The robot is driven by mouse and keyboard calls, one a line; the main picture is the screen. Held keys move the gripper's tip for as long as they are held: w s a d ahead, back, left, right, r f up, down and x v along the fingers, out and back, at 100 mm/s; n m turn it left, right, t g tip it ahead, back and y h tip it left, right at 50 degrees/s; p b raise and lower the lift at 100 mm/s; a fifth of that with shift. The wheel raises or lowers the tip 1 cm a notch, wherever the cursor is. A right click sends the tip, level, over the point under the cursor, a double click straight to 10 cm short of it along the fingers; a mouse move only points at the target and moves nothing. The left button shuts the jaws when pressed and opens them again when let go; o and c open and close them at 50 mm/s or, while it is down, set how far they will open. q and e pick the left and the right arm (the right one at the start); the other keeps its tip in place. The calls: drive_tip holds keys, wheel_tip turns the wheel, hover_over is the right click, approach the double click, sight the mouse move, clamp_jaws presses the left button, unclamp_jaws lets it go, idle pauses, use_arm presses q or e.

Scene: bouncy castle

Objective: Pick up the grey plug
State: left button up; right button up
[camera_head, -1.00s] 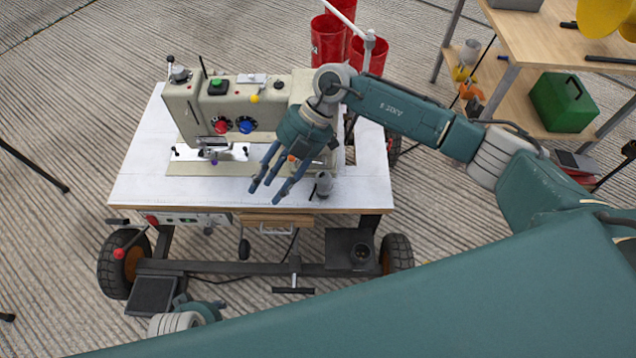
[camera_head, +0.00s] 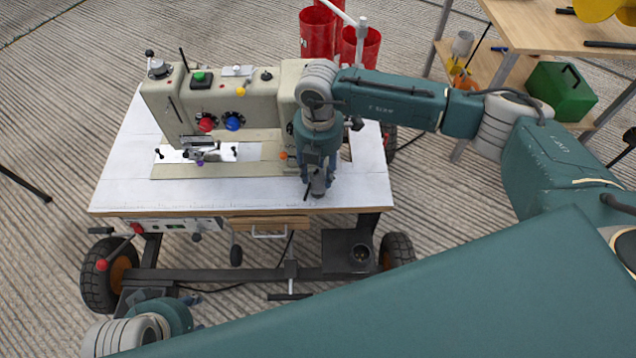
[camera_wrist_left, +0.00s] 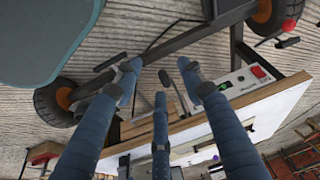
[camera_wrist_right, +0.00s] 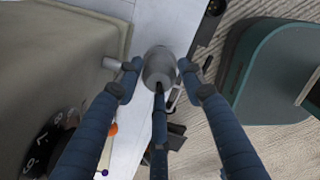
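The grey plug (camera_head: 318,186) is a short grey cylinder at the front right of the white tabletop (camera_head: 240,194), beside the sewing machine's base. My right gripper (camera_head: 318,178) is right above it, fingers pointing down. In the right wrist view the plug (camera_wrist_right: 158,66) lies between the fingertips, with a narrow gap on each side; the right gripper (camera_wrist_right: 159,72) is open. Whether any finger touches the plug is unclear. My left gripper (camera_wrist_left: 159,70) is open and empty, below the table's front edge; the head view mostly hides its fingers.
The cream sewing machine (camera_head: 220,98) stands close left of my right gripper. Red bins (camera_head: 318,34) stand behind the table. A dark box with a round hole (camera_head: 345,248) sits on the cart's lower frame. A wooden bench (camera_head: 530,40) and green box (camera_head: 560,92) are at right.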

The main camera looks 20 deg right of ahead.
wheel_tip(320, 180, down, 2)
drive_tip(key=shift+f, duration=0.1)
drive_tip(key=c, duration=0.9)
drive_tip(key=shift+w+r, duration=0.1)
drive_tip(key=shift+r, duration=0.1)
